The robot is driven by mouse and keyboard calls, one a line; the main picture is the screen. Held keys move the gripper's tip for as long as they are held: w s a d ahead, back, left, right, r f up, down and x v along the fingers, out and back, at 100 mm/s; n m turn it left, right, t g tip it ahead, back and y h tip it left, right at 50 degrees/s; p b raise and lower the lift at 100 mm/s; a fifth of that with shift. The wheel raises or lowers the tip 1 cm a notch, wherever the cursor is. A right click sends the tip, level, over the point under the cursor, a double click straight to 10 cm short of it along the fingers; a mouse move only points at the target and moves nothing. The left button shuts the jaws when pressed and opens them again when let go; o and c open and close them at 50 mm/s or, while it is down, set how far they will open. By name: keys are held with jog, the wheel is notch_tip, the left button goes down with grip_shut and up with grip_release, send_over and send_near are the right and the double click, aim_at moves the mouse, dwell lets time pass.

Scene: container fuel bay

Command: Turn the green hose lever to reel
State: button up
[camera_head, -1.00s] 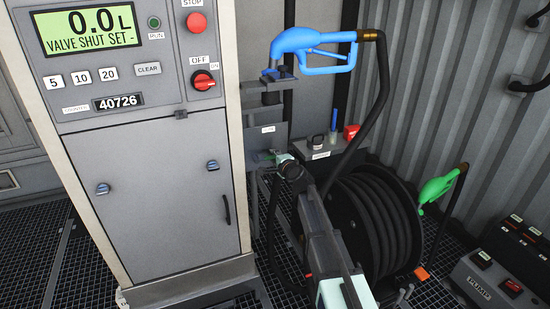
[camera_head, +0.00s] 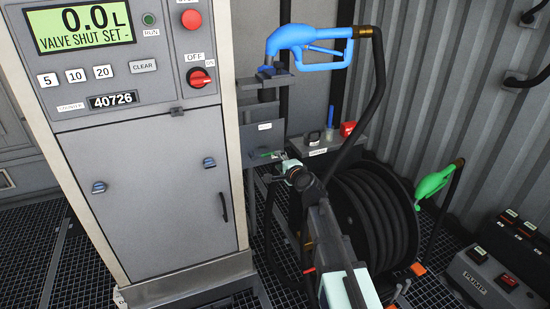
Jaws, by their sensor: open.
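The green hose lever (camera_head: 268,154) is a small green bar on a grey box beside the right side of the dispenser cabinet. My gripper (camera_head: 286,163) is just to the right of it, small and partly hidden by my own wrist. The gripper is open, and I see nothing held in it. Whether a finger touches the lever is too small to tell. The black hose reel (camera_head: 372,215) stands behind and to the right of my arm.
The dispenser cabinet (camera_head: 160,190) fills the left. A blue nozzle (camera_head: 300,38) hangs above the lever with its black hose looping down. A green nozzle (camera_head: 433,182) is right of the reel. A pump box (camera_head: 480,283) sits at lower right.

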jog(key=v, duration=0.3)
jog(key=shift+s+d, duration=0.1)
jog(key=shift+s, duration=0.15)
